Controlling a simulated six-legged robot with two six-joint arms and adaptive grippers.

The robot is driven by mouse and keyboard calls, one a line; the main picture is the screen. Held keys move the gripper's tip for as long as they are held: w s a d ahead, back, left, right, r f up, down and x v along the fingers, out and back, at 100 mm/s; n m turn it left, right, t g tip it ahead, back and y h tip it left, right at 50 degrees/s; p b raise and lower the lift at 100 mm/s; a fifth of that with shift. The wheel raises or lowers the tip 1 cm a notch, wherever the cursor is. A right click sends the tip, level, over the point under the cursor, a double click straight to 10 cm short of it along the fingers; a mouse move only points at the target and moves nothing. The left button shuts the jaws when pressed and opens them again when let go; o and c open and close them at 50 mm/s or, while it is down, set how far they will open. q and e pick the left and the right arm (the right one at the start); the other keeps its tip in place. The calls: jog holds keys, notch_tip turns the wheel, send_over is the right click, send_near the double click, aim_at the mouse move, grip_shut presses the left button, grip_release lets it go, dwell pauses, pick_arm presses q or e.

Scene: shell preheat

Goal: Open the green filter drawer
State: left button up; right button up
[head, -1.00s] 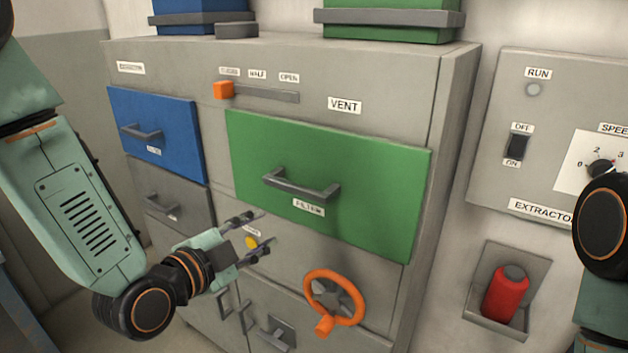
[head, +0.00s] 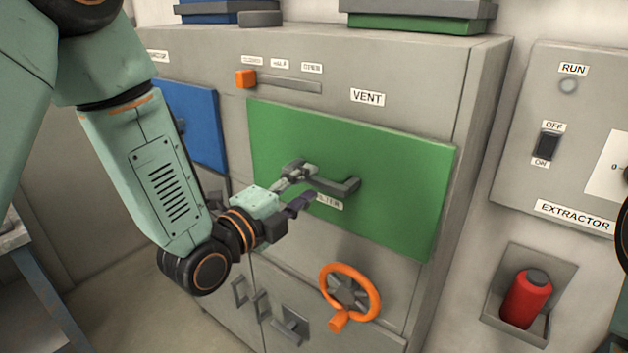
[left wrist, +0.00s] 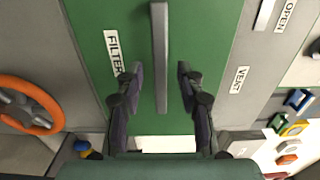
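The green filter drawer (head: 390,165) is shut in the grey cabinet front, with a FILTER label below its dark bar handle (head: 345,187). My left gripper (head: 305,186) is at the left part of this handle and partly hides it. In the left wrist view the fingers of my left gripper (left wrist: 160,75) are open, one on each side of the handle (left wrist: 160,40), with gaps between them and the bar. The green drawer front (left wrist: 205,35) lies behind. My right gripper is not in view.
A blue drawer (head: 195,125) is left of the green one. An orange handwheel (head: 350,292) is below. The vent slider (head: 246,79) is above. The extractor panel (head: 560,130) and a red cylinder (head: 527,297) in a recess are at the right.

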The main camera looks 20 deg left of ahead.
aim_at(311, 182)
pick_arm(q)
jog(key=shift+x, duration=1.55)
jog(key=shift+s, duration=0.1)
jog(key=shift+c, duration=0.7)
grip_shut()
